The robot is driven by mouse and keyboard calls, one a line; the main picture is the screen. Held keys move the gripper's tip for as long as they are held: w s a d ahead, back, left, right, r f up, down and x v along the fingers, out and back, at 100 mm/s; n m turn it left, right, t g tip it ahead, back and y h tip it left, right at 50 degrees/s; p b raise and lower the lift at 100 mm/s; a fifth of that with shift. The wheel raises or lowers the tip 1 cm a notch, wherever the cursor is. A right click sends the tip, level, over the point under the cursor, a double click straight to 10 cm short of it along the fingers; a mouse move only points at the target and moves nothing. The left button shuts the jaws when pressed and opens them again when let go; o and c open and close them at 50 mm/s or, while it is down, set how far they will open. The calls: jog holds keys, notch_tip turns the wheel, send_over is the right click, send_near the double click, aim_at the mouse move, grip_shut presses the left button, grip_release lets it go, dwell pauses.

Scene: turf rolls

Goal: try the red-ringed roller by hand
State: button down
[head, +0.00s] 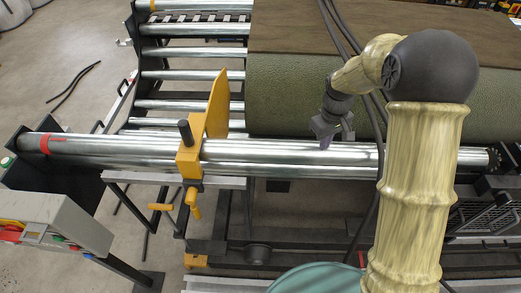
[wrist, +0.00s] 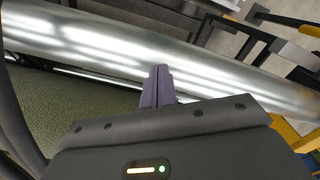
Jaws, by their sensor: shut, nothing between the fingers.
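The red-ringed roller (head: 270,151) is a long, shiny steel cylinder across the front of the machine. Its red ring (head: 45,143) is near the left end in the head view. In the wrist view the shiny roller (wrist: 100,45) crosses the picture diagonally, and the ring is not in sight. My gripper (head: 325,142) is shut and empty, pointing down at the roller right of its middle. In the wrist view my gripper's fingertips (wrist: 160,70) overlap the roller's near edge. I cannot tell whether they touch it.
A large green turf roll (head: 290,95) lies just behind the roller, close to my gripper. A yellow bracket (head: 189,160) with an upright yellow plate (head: 217,105) straddles the roller left of my gripper. A grey control box (head: 55,222) stands at the front left. Several other rollers lie behind.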

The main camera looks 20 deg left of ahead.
jog(key=shift+s+d+f+b, duration=0.15)
jog(key=shift+s+d+f, duration=0.05)
jog(key=shift+s, duration=0.4)
jog(key=shift+s+d+f+b, duration=0.15)
jog(key=shift+s+f, duration=0.05)
jog(key=shift+s, duration=0.35)
jog(key=shift+w+a+r+p, duration=0.1)
jog(key=shift+w+r+p, duration=0.2)
jog(key=shift+r+p, duration=1.45)
jog(key=shift+r, duration=0.35)
jog(key=s+d+r+m+t+b, duration=0.1)
jog(key=s+d+m+t+b, duration=0.1)
jog(key=s+d+m, duration=0.7)
jog(key=s+d+b, duration=0.1)
jog(key=s+d, duration=0.4)
jog(key=s, duration=0.2)
jog(key=shift+d+r+t, duration=0.3)
